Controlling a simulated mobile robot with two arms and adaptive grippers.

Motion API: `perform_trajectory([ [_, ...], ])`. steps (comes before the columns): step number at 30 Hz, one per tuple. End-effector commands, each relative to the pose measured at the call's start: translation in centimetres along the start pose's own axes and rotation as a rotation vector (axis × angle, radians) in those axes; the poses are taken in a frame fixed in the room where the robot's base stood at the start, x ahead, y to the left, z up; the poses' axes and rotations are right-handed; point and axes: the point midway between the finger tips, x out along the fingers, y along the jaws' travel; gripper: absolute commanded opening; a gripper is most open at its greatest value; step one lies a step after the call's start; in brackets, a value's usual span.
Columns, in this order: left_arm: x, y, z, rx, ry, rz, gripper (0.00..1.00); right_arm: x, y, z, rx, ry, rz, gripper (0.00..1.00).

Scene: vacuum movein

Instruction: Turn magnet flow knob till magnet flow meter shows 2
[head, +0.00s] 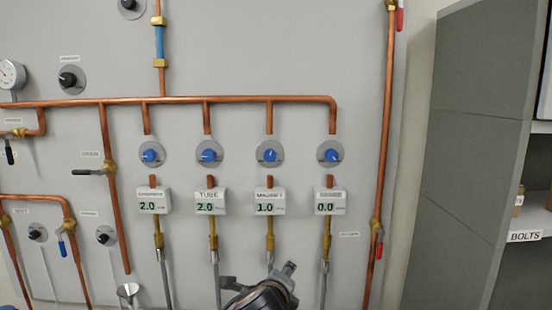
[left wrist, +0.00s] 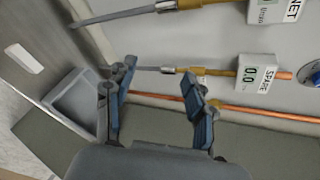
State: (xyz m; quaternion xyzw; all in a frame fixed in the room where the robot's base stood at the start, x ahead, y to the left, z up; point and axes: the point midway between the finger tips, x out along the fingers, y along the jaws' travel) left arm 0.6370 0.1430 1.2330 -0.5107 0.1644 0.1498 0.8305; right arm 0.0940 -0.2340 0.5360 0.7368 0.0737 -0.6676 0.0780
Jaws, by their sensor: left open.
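The magnet flow meter (head: 270,202) is a white box reading 1.0. The magnet flow knob (head: 269,154) is blue on a round grey plate, straight above that meter. In the left wrist view the meter's edge (left wrist: 278,12) shows at the top, cut off. My left gripper (left wrist: 160,95) is open with nothing between its fingers. A dark part of my arm (head: 266,297) shows at the bottom of the head view, below the magnet meter and clear of the knob. My right gripper is not in view.
Other blue knobs (head: 207,154) (head: 332,154) flank the magnet knob. The tube meter (head: 210,202) reads 2.0 and the spare meter (head: 326,202) reads 0.0. Copper pipes (head: 220,100) run across the panel. A grey cabinet (head: 465,150) stands at the right.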

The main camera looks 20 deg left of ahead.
Motion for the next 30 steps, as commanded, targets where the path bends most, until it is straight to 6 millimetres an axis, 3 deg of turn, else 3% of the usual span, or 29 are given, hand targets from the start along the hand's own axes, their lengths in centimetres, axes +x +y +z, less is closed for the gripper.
perform_trajectory([
  [1,-0.9,-3.6,2.4,0.113,-0.062,-0.052,0.54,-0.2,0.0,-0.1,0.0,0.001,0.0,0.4],
  [3,-2.1,-7.3,5.1,0.267,-0.142,-0.097,0.54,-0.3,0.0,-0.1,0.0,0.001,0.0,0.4],
  [6,-4.1,-11.8,8.7,0.454,-0.26,-0.132,0.54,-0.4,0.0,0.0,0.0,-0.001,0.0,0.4],
  [10,-6.6,-15.7,12.2,0.623,-0.385,-0.142,0.54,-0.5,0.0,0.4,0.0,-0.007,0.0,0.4],
  [15,-8.1,-17.8,14.3,0.719,-0.461,-0.136,0.54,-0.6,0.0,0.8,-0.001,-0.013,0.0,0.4],
  [19,-7.5,-18.3,14.9,0.729,-0.468,-0.131,0.54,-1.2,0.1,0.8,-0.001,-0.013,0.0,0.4],
  [30,-1.2,-20.5,17.7,0.726,-0.466,-0.13,0.54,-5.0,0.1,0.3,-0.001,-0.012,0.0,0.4],
])
